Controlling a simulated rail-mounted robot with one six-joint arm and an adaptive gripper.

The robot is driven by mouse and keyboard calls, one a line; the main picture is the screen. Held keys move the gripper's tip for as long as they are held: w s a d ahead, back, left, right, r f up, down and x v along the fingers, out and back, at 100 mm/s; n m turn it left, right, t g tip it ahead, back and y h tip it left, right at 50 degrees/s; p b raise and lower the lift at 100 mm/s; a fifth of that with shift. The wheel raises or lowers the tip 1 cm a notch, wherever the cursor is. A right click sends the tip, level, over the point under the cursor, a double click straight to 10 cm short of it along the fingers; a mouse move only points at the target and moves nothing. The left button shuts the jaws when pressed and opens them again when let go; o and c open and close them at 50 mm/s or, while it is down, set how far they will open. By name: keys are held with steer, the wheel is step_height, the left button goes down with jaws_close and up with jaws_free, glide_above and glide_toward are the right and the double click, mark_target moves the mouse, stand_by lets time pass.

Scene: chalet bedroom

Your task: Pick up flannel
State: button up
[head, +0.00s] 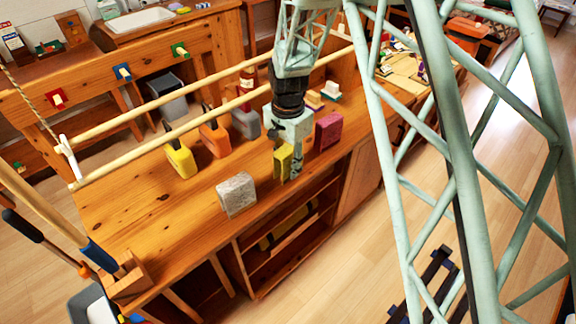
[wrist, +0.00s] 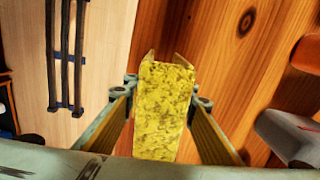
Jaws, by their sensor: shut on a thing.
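A yellow mottled folded piece, which looks like the flannel (head: 282,164), stands upright near the front edge of the wooden bench top. My gripper (head: 287,158) points down over it and is shut on it. In the wrist view the yellow flannel (wrist: 162,112) fills the space between the two fingers of my gripper (wrist: 165,92), one on each side. I cannot tell whether its lower edge touches the wood.
A grey speckled block (head: 236,195) stands to the left and a maroon block (head: 328,130) close to the right. Behind are yellow (head: 181,160), orange (head: 214,138) and grey (head: 245,122) containers. Wooden rails (head: 200,124) run above the bench.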

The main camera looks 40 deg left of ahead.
mark_target(288, 159)
steer(key=shift+r+p, duration=0.45)
steer(key=shift+r, duration=1.35)
steer(key=s+d+r+p, duration=0.1)
steer(key=s+d, duration=0.8)
steer(key=d, duration=0.4)
steer(key=shift+s, duration=0.15)
steer(key=shift+r, duration=0.1)
steer(key=w+d+f, duration=0.2)
steer(key=w+d, duration=1.6)
steer(key=d, duration=0.3)
steer(key=w+d+f, duration=0.1)
steer(key=w+d, duration=0.2)
steer(key=d, duration=1)
steer(key=w+d+f+n, duration=0.1)
steer(key=w+d, duration=0.3)
steer(key=d, duration=0.9)
steer(key=shift+w+d+f, duration=0.15)
steer(key=shift+w+f, duration=0.05)
steer(key=shift+f, duration=0.2)
steer(key=shift+r, duration=0.1)
